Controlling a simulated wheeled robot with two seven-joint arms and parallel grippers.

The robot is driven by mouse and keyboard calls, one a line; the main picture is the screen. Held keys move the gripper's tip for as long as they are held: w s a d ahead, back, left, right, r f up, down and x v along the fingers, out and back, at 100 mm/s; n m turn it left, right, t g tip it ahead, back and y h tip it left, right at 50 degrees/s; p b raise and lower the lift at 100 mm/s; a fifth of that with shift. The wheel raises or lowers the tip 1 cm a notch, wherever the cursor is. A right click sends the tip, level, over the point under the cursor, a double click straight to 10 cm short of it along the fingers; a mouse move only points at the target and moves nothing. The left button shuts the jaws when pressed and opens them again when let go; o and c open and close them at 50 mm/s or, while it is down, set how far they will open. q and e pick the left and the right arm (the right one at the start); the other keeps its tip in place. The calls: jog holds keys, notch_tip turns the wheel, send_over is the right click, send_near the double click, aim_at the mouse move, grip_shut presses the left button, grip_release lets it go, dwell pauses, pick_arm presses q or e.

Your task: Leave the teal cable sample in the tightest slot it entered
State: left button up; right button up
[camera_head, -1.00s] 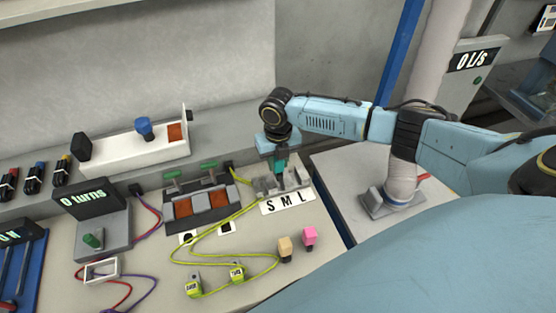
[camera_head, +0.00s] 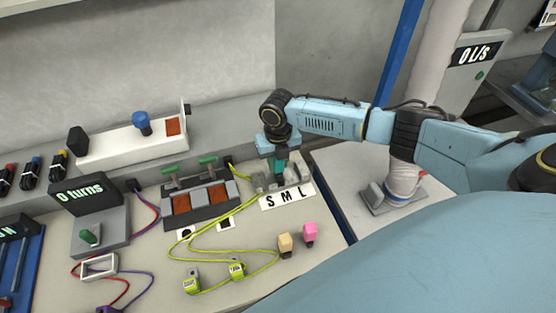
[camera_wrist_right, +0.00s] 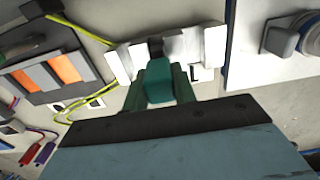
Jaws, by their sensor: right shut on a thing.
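The teal cable sample (camera_wrist_right: 158,88) is between the fingers of my right gripper (camera_wrist_right: 160,80), which is shut on it. In the head view, the right gripper (camera_head: 280,168) points down at the grey slot block (camera_head: 304,172) behind the label S M L (camera_head: 286,197). The sample's lower end is at the block, close to the middle of it. In the wrist view it sits in front of a dark gap between the pale block walls (camera_wrist_right: 214,48). I cannot tell which slot it is at or how deep it is. My left gripper is not in view.
A yellow-green cable (camera_head: 208,232) loops left of the block. A fixture with green handles and orange pads (camera_head: 205,198) stands close on the left. A grey "0 turns" unit (camera_head: 98,235) is farther left.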

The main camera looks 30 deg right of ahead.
jog(key=shift+f+b, duration=0.55)
jog(key=shift+f, duration=0.35)
jog(key=o, duration=1.1)
notch_tip(320, 180, up, 13)
jog(key=shift+r+p, duration=0.2)
jog(key=shift+p, duration=0.15)
